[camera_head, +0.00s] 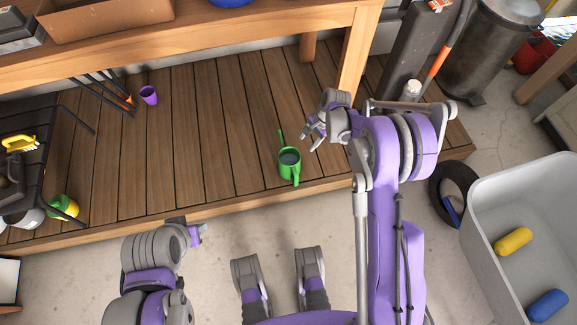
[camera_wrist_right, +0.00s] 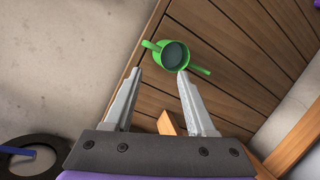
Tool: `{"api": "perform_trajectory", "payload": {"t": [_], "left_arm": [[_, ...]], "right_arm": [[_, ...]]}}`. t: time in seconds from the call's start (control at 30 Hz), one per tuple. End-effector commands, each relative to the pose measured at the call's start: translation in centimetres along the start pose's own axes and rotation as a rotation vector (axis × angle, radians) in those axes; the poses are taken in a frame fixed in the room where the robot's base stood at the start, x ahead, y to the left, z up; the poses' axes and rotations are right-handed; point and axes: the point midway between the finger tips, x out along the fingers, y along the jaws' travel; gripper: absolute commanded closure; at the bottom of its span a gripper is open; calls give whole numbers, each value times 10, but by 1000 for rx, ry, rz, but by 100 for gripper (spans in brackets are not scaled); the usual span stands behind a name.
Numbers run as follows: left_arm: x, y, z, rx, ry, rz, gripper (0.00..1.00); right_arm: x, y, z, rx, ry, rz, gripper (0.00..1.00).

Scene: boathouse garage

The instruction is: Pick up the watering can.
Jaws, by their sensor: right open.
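The green watering can (camera_head: 289,166) stands upright on the wooden deck near its front edge, spout pointing toward the back and handle toward the front. My right gripper (camera_head: 308,138) is open and empty, up and to the right of the can in the head view. In the right wrist view the can (camera_wrist_right: 172,54) shows just beyond the open fingertips of the right gripper (camera_wrist_right: 159,71), not between them. My left gripper (camera_head: 197,234) is at the lower left, in front of the deck; its jaws cannot be made out.
A purple cup (camera_head: 149,95) stands left of the can, beside a garden fork. A wooden workbench (camera_head: 200,42) spans the back of the deck. A black rack (camera_head: 40,150) is at left. A grey tub (camera_head: 490,205) and a tire (camera_head: 437,188) are at right. The deck around the can is clear.

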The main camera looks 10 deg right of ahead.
Motion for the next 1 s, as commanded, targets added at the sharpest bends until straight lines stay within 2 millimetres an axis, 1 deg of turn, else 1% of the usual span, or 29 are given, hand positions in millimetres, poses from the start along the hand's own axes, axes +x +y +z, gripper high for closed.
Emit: {"api": "perform_trajectory", "payload": {"t": [0.03, 0.07, 0.1, 0.17, 0.2, 0.3, 0.4, 0.43, 0.67, 0.9, 1.0], "left_arm": [[19, 0, 6, 0, -7, 0, 56], [25, 0, 8, 0, -9, 0, 56], [33, 0, 10, 0, -11, 0, 56], [43, 0, 13, 0, -15, 0, 56], [49, 0, 14, 0, -16, 0, 56], [60, 0, 17, 0, -19, 0, 56], [65, 0, 18, 0, -20, 0, 56], [66, 0, 18, 0, -20, 0, 56], [71, 0, 20, 0, -21, 0, 56], [78, 0, 21, 0, -22, 0, 56], [80, 0, 22, 0, -22, 0, 56]], "right_arm": [[47, 3, -16, 53, -23, 12, 44], [67, 5, -22, 86, -36, 16, 44], [94, 8, -30, 129, -53, 25, 44], [130, 14, -40, 189, -76, 34, 44], [152, 18, -45, 225, -90, 42, 44], [196, 29, -54, 298, -119, 56, 44], [222, 36, -59, 345, -136, 66, 44], [227, 38, -60, 354, -139, 68, 44], [251, 42, -59, 377, -149, 74, 44], [287, 44, -52, 375, -148, 73, 44], [294, 45, -51, 375, -147, 73, 44]]}}
